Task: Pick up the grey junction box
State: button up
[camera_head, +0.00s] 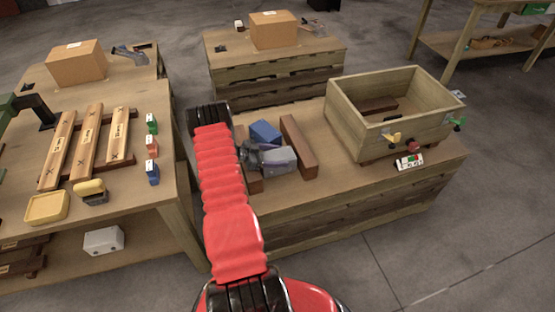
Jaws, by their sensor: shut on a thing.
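A grey junction box (280,161) is at the middle table, between two brown wooden blocks. My red arm reaches over the table from the front, and my gripper (262,158) is at the left side of the grey box, shut on it. The arm and gripper hide part of the box's left side. I cannot tell whether the box touches the table top.
A blue box (265,132) lies just behind the grey box. A brown block (299,145) stands close on the right. A wooden crate (412,128) fills the table's right side. The left table (118,188) holds planks and small coloured boxes.

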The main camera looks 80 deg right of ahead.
jog(key=shift+r, duration=4.65)
jog(key=shift+w, duration=0.1)
